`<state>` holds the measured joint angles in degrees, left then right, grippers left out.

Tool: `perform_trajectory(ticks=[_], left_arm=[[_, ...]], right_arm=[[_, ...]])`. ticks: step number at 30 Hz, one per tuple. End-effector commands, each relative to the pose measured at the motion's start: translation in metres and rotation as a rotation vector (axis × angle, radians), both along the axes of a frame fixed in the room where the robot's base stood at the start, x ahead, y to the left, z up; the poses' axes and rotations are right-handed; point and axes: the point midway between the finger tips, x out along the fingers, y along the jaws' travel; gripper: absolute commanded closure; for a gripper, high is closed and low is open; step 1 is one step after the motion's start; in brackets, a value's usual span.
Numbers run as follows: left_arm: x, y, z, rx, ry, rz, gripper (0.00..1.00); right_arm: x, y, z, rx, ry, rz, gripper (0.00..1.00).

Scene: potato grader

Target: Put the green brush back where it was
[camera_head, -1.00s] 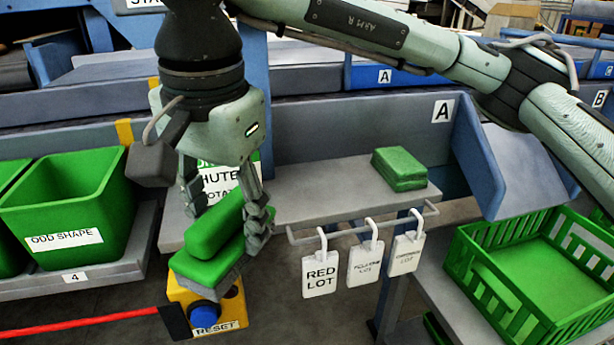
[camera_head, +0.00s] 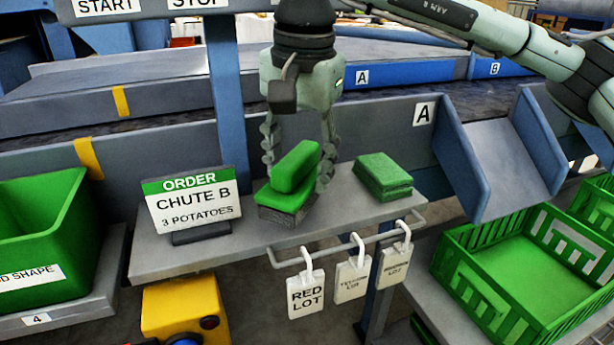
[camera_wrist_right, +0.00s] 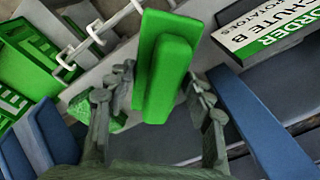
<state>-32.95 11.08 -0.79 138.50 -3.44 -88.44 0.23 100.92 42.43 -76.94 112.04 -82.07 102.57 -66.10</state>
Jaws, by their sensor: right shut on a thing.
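The green brush (camera_head: 293,176) has a green handle on a green block with grey bristles below. My right gripper (camera_head: 298,165) is shut on it from above, with a finger on either side. The brush is at the grey shelf (camera_head: 160,258), between the order sign and a folded green cloth or pad (camera_head: 383,176). I cannot tell whether its bristles touch the shelf. In the right wrist view the brush (camera_wrist_right: 163,65) sits between the fingers (camera_wrist_right: 160,100). My left gripper is not in view.
The order sign (camera_head: 193,208) reads chute B, 3 potatoes. Tags (camera_head: 306,294) hang from a rail along the shelf's front edge. A green crate (camera_head: 530,275) is at right, a green bin (camera_head: 42,240) at left. A yellow reset box (camera_head: 180,305) is below the shelf.

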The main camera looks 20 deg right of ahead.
Motion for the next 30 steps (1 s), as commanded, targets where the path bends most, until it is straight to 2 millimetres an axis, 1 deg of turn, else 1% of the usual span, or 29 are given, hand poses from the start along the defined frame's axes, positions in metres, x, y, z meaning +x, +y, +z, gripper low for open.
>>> perform_trajectory(ticks=[5, 7, 9, 12, 14, 21, 26, 27, 30], left_arm=[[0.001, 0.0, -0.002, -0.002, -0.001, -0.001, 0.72], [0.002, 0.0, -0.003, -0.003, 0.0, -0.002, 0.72], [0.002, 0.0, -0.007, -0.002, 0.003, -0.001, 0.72], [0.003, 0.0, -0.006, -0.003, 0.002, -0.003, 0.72], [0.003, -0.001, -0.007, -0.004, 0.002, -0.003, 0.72], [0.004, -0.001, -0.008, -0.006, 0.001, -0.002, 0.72], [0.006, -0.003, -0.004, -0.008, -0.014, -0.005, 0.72], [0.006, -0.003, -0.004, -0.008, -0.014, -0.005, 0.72], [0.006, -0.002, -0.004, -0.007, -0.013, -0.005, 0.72]], right_arm=[[0.006, -0.01, 0.001, 0.001, -0.002, -0.002, 0.8], [0.011, -0.017, 0.001, 0.001, -0.003, -0.003, 0.8], [0.009, -0.017, -0.012, -0.002, 0.001, 0.001, 0.8], [0.009, -0.016, -0.028, -0.001, 0.001, 0.0, 0.8], [0.009, -0.016, -0.034, -0.001, -0.001, 0.0, 0.8], [0.01, -0.016, -0.035, 0.001, -0.002, -0.001, 0.8], [0.009, -0.016, -0.037, 0.001, -0.002, -0.001, 0.8], [0.009, -0.016, -0.037, 0.0, -0.001, -0.001, 0.45], [0.009, -0.016, -0.037, 0.0, -0.001, -0.001, 0.32]])
